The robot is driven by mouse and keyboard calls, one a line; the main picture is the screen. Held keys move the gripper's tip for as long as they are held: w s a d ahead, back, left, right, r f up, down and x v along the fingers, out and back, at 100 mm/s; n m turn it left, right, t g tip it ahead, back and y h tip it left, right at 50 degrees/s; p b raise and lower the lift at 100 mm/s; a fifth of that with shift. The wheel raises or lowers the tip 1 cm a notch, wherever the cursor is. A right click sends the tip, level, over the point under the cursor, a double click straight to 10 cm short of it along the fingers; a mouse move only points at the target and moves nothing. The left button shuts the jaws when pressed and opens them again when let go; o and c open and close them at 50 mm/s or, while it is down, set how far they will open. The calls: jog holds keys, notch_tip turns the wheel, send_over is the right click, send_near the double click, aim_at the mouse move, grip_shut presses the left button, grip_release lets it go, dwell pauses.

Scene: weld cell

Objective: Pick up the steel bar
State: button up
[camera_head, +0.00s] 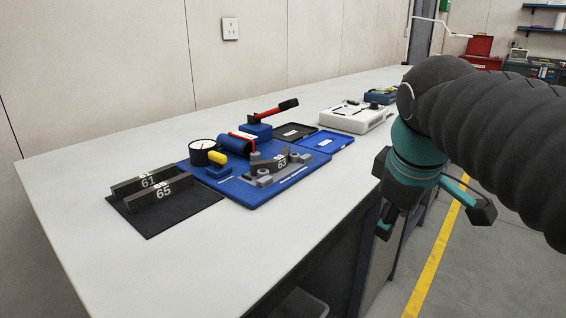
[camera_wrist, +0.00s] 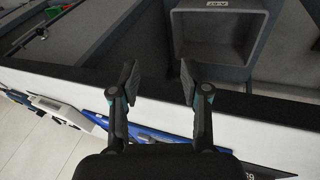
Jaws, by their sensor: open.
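Two dark steel bars, marked 61 (camera_head: 130,187) and 65 (camera_head: 182,193), stand on edge on a black mat (camera_head: 150,226) at the left of the bench. My gripper (camera_head: 437,218) is open and empty, beyond the bench's front edge and well to the right of the bars. Its two spread fingers (camera_wrist: 158,78) also show in the wrist view with nothing between them.
The blue board carries a round gauge (camera_head: 203,152), a yellow-handled part (camera_head: 217,159) and a red-handled clamp (camera_head: 275,112). A white device (camera_head: 352,117) and a blue tray (camera_head: 325,141) are farther right. A grey bin (camera_wrist: 218,42) is below the bench edge. The bench front is clear.

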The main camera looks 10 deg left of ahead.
jog(key=w+a+r+n, duration=0.8)
jog(key=a+r+n, duration=0.3)
jog(key=a, duration=0.1)
jog(key=w+a+r+n+h, duration=0.15)
jog(key=a+r+n, duration=0.25)
jog(key=a+n, duration=0.65)
jog(key=m, duration=0.2)
send_over(278, 157)
jog(key=s+a, duration=0.1)
jog(key=s, duration=0.1)
jog(key=shift+g, duration=0.3)
jog(key=f, duration=0.7)
jog(key=shift+s+a+f, duration=0.15)
jog(key=shift+s+f, duration=0.05)
jog(key=shift+f, duration=0.05)
jog(key=shift+d+x, duration=0.2)
jog(key=shift+x, duration=2.45)
jog(key=shift+w+r, duration=0.1)
grip_shut()
